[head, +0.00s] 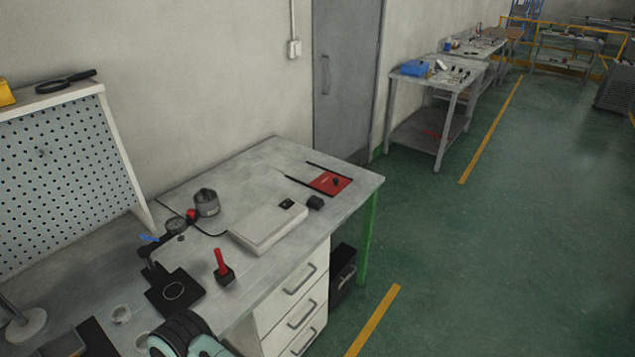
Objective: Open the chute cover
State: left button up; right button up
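I cannot make out a chute cover in the head view. The nearest equipment is on a grey workbench (340,204). A small bench device (165,284) with a dark square base and a round gauge stands towards its left part. A flat white box (268,228) lies right of it. What looks like part of my own arm, black and teal, shows at the bottom edge, over the near side of the bench. Neither gripper's fingers can be seen.
A red-handled tool (222,268), a grey metal pot (206,203) and a red mat (330,183) are on the bench. A pegboard (60,170) stands at left. White drawers (296,309) sit beneath. Green floor (480,260) at right is clear.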

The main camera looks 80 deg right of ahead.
aim_at(331, 184)
jog(key=z, duration=2.95)
jog(key=u, duration=0.55)
jog(key=i+l+u, duration=0.1)
jog(key=u, duration=0.3)
jog(key=l+u, duration=0.35)
jog(key=i+l+u, duration=0.1)
jog(key=l+u, duration=0.8)
jog(key=l, duration=0.45)
jog(key=k+l+u, duration=0.1)
jog(key=l, duration=0.4)
jog(key=k+l, duration=0.1)
jog(key=l, duration=0.45)
jog(key=u, duration=0.05)
